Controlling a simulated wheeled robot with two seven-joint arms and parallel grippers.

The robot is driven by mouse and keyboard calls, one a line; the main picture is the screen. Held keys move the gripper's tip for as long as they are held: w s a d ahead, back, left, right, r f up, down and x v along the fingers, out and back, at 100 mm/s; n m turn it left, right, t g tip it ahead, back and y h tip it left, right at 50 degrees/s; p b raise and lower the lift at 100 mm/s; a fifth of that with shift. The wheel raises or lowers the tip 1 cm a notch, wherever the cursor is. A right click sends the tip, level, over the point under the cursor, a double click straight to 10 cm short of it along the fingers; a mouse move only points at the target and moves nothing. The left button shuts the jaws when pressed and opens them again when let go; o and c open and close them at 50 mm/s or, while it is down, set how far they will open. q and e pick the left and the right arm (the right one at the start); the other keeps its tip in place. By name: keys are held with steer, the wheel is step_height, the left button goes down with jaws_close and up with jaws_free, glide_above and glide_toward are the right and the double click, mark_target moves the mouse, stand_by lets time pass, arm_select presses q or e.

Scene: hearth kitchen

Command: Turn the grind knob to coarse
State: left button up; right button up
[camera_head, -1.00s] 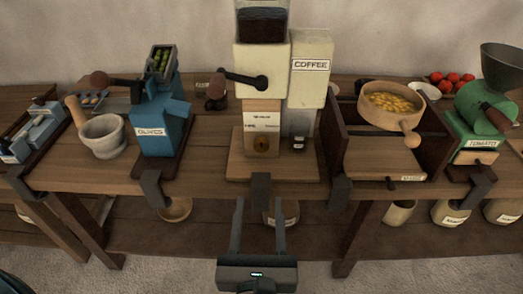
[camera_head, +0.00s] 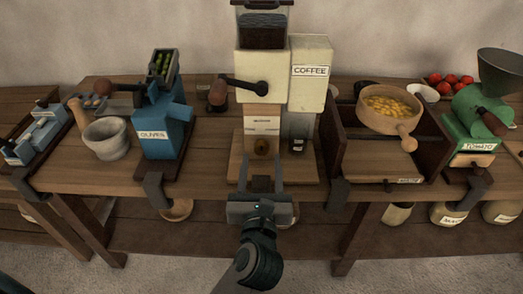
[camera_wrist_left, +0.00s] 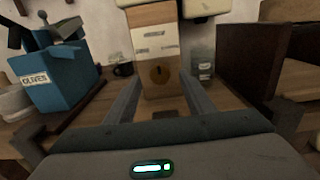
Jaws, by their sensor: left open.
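The cream coffee grinder (camera_head: 264,75) stands on a wooden base at the middle of the bench. The knob's setting marks are too small to read. My right gripper is not in view.
The blue olives machine (camera_head: 163,132) stands left, a wooden sieve (camera_head: 388,112) over a box right, and the green tomato mill (camera_head: 478,122) far right. A dark clamp (camera_head: 338,193) grips the bench edge.

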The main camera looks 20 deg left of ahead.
mark_target(262, 150)
arm_select(q)
steer(key=shift+x, duration=2.05)
steer(key=c, duration=1)
